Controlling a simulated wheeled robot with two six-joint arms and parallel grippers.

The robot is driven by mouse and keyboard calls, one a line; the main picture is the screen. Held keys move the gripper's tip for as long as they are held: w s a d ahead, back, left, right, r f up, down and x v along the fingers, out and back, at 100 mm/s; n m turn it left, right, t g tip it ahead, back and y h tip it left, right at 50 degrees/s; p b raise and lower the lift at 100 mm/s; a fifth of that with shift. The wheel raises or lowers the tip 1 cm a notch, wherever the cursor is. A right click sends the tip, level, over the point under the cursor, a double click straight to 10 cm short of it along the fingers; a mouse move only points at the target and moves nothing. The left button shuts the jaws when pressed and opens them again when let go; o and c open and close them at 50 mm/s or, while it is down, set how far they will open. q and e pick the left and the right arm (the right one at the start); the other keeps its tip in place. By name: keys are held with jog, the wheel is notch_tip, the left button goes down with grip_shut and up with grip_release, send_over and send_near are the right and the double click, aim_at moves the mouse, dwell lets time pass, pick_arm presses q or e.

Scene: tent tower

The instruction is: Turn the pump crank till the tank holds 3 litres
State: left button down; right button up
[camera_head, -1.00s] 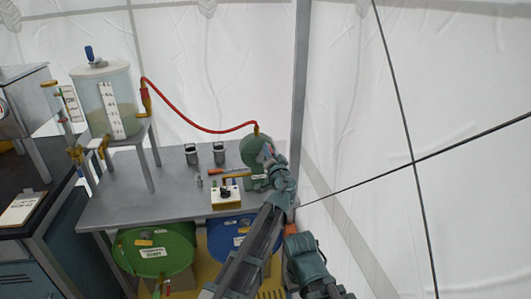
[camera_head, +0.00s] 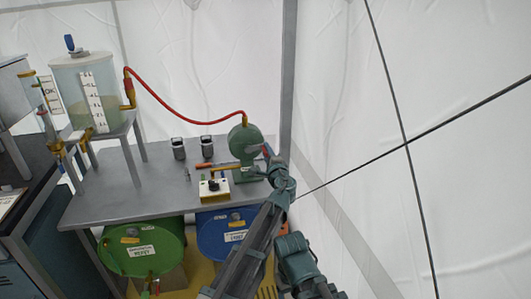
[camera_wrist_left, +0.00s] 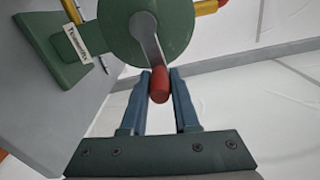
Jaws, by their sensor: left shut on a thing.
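The green pump (camera_head: 240,137) stands at the right end of the grey table, with its round body facing my left gripper. Its grey crank arm (camera_wrist_left: 147,37) and red crank handle (camera_wrist_left: 159,85) show in the left wrist view, the handle hanging below the hub. My left gripper (camera_wrist_left: 160,80) is shut on the red handle, one finger on each side. The clear tank (camera_head: 105,80) stands on a raised stand at the left, holding greenish liquid to about mid-height. Its white scale (camera_head: 92,101) has marks too small to read. My right gripper is not in view.
A red hose (camera_head: 185,113) joins tank and pump. The table (camera_head: 120,205) also bears two dark canisters (camera_head: 193,148) and a white box with a black knob (camera_head: 214,190). Green (camera_head: 140,245) and blue (camera_head: 222,233) drums sit below. A tent pole (camera_head: 288,80) stands behind the pump.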

pick_arm(q)
jog(key=s+a+f+m+b, duration=0.1)
jog(key=a+f+m+b, duration=0.45)
jog(key=m, duration=1.05)
jog(key=s+a+r+m+p, duration=0.2)
jog(key=a+m, duration=0.3)
jog(key=m, duration=1.1)
jog(key=shift+a+r+p, duration=0.2)
jog(key=shift+r+p, duration=0.05)
jog(key=shift+p, duration=0.2)
jog(key=shift+s, duration=0.1)
jog(key=c, duration=0.7)
grip_release()
jog(key=shift+o, duration=0.2)
